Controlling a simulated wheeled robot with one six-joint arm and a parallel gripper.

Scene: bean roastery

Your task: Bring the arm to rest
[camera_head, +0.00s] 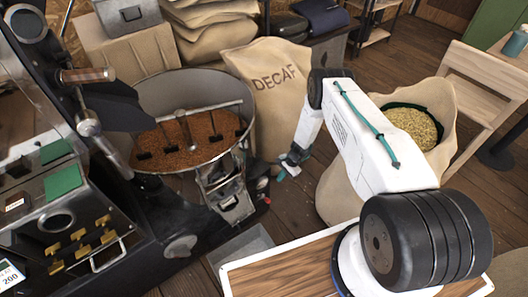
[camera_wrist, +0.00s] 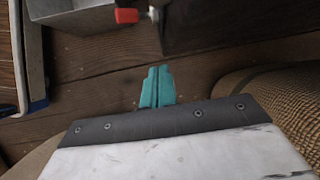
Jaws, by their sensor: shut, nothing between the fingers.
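My gripper (camera_head: 282,173) hangs low at the end of my white arm, in the middle of the head view. It is between the roaster's cooling tray and the open sack of pale beans. In the wrist view, its teal fingers (camera_wrist: 157,86) are together with nothing between them, above the dark plank floor (camera_wrist: 90,85). My arm reaches forward from its dark round joint at the lower right and bends down at the elbow.
The round cooling tray (camera_head: 160,95) of brown beans stands left of my gripper. The DECAF sack (camera_head: 280,95) is behind it. The open sack of pale beans (camera_head: 345,195) is on the right. A wooden-topped surface (camera_head: 285,270) lies in front. Little floor is clear around my gripper.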

